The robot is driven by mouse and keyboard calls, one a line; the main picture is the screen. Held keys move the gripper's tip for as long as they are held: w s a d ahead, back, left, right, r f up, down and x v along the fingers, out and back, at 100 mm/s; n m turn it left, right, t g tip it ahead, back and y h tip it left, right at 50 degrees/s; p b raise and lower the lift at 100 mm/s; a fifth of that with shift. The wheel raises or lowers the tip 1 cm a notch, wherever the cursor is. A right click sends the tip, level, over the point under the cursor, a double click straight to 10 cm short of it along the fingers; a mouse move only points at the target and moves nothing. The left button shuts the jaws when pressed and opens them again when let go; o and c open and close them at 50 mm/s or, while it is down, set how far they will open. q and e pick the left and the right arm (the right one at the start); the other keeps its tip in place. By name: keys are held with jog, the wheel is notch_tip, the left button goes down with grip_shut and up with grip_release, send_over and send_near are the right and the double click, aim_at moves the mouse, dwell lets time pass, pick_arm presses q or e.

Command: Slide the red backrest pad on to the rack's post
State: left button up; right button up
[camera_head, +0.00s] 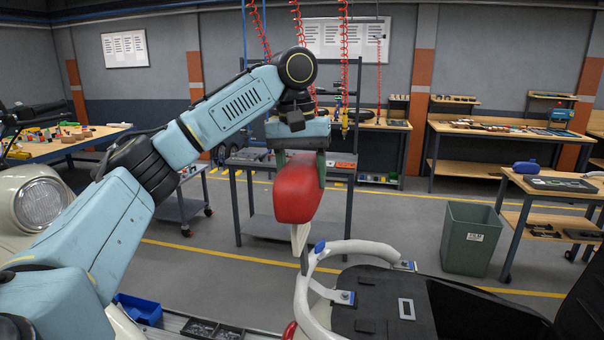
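The red backrest pad (297,192) hangs upright from my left gripper (300,172), near the middle of the head view. The gripper's greenish fingers are on both sides of the pad's upper part. A pale bracket (299,236) extends below the pad. The rack (345,246) is a white tubular frame below and to the right. A short dark post (304,258) stands at its left end, right under the bracket. In the picture the bracket's lower end meets the post's tip; I cannot tell whether they touch. My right gripper is not in view.
A black seat or deck (380,305) lies beside the rack's tubes. A blue bin (140,308) and a dark parts tray (212,329) are at the bottom left. A grey bin (471,238) stands on the floor at right. A dark workbench (340,180) is behind the pad.

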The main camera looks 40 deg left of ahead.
pick_arm(q)
jog(key=shift+f, duration=0.25)
jog(key=shift+d+f+b, duration=0.1)
jog(key=shift+f+b, duration=0.4)
jog(key=shift+f, duration=0.6)
jog(key=shift+w+f, duration=0.1)
jog(key=shift+f, duration=0.4)
jog(key=shift+d+f+b, duration=0.15)
jog(key=shift+f+b, duration=0.35)
jog(key=shift+f, duration=0.55)
jog(key=shift+f, duration=0.15)
notch_tip(320, 180, down, 3)
jog(key=shift+d+r+b, duration=0.1)
jog(key=shift+r+b, duration=0.1)
jog(key=shift+b, duration=0.2)
dwell(0.4)
jog(key=o, duration=1.3)
